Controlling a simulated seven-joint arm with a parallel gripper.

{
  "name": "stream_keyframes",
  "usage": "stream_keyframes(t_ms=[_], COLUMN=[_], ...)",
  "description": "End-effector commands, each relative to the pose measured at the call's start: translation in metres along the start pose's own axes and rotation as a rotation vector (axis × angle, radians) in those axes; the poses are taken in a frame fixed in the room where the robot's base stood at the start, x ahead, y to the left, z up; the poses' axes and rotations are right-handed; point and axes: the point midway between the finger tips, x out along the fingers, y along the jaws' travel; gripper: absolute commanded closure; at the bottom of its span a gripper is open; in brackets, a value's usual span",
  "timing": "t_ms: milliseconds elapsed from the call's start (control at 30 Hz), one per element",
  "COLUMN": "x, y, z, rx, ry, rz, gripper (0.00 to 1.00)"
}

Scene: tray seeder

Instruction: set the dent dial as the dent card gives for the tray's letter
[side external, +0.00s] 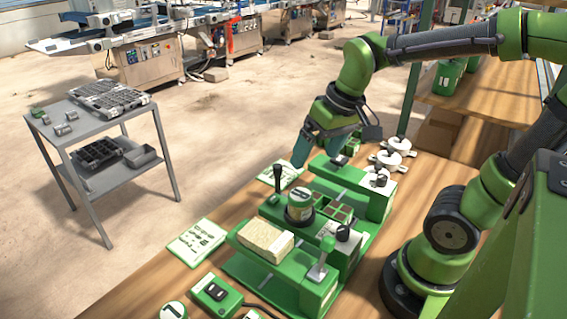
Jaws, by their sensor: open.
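My gripper (319,158) hangs with its teal fingers pointing down over the far end of the green seeder machine (375,207). It is open, and I see nothing held in it. Black knobs show on the machine: one close to the gripper (340,160), one on the far right block (382,180) and one nearer the front (342,232). I cannot tell which is the dent dial. A small green celled tray (341,212) sits mid-machine; its letter is not readable. Printed cards lie at the machine's far left (268,176) and near left (197,241); their text is too small to read.
An upright black-topped lever (278,180) and a round green-and-white container (299,205) stand near the tray. A tan block (265,240) lies in front. A green control box (215,296) is at the table's front. White round fittings (398,146) stand behind right.

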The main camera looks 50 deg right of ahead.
Motion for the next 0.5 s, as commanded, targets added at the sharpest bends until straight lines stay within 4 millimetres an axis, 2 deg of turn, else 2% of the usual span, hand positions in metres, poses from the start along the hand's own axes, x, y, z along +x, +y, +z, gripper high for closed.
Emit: stream_keyframes(t_ms=[100,200,333,500], x=[0.011,0.011,0.004,0.027], y=[0.02,0.034,0.038,0.042], z=[-0.012,-0.018,-0.015,-0.006], rx=[-0.096,-0.185,-0.261,-0.275], ry=[-0.152,-0.251,-0.295,-0.306], rz=[0.082,0.127,0.136,0.13], gripper=[0.08,0.08,0.08,0.08])
